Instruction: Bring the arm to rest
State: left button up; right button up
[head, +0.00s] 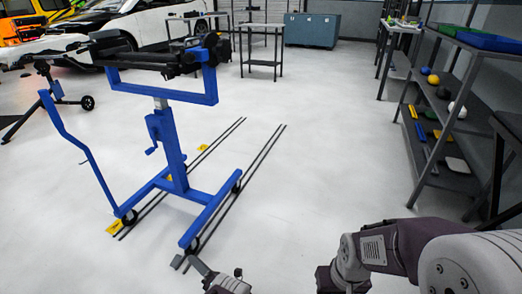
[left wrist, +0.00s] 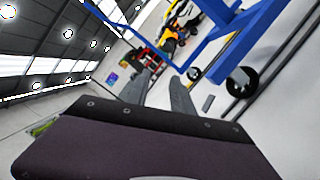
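My left gripper (head: 184,263) is at the bottom edge of the head view, low in front of the blue wheeled stand (head: 170,150). In the left wrist view its two dark fingers (left wrist: 163,85) stand apart with a gap between them, and nothing shows in the gap. My right arm (head: 385,250) comes in from the lower right and bends down at the bottom edge. Its gripper is not in view.
Two dark rails (head: 262,160) lie on the floor by the stand. A shelf rack (head: 440,110) with several tools and balls stands at the right. A car (head: 140,25), a small table (head: 262,62) and a blue cabinet (head: 312,30) are farther back. The middle floor is clear.

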pick_arm(q)
jog(key=w+a+r+n+g+y+p, duration=0.1)
jog(key=w+a+r+n+g, duration=0.15)
jog(key=r, duration=0.55)
jog(key=w+a+r+n+g+p, duration=0.1)
jog(key=a+r+n+g, duration=0.1)
jog(key=r+n, duration=0.35)
jog(key=w+a+r+n+g+y+p, duration=0.1)
jog(key=a+r+g+p, duration=0.15)
jog(key=r, duration=0.75)
jog(key=s+a+r+n+g+h+p, duration=0.1)
jog(key=s+a+r+n+g+h, duration=0.25)
jog(key=s+r+n+g, duration=0.35)
jog(key=s+d+r+n+h+p, duration=0.1)
jog(key=s+d+r+n+h, duration=0.1)
jog(key=s+n+h, duration=0.35)
jog(key=s+d+r+n+h+p, duration=0.1)
jog(key=s+d+n+h, duration=0.15)
jog(key=s, duration=0.55)
jog(key=s+d+f+n+t+h, duration=0.1)
jog(key=s+d+f+n+h, duration=0.25)
jog(key=d+n, duration=0.25)
jog(key=s+d+f+n+t+h, duration=0.1)
jog(key=s+d+f+n+h, duration=0.2)
jog(key=d+n, duration=0.35)
notch_tip(320, 180, up, 40)
jog(key=w+n+t+p, duration=0.1)
jog(key=w+n+p, duration=0.1)
jog(key=p, duration=3.6)
jog(key=shift+f, duration=0.15)
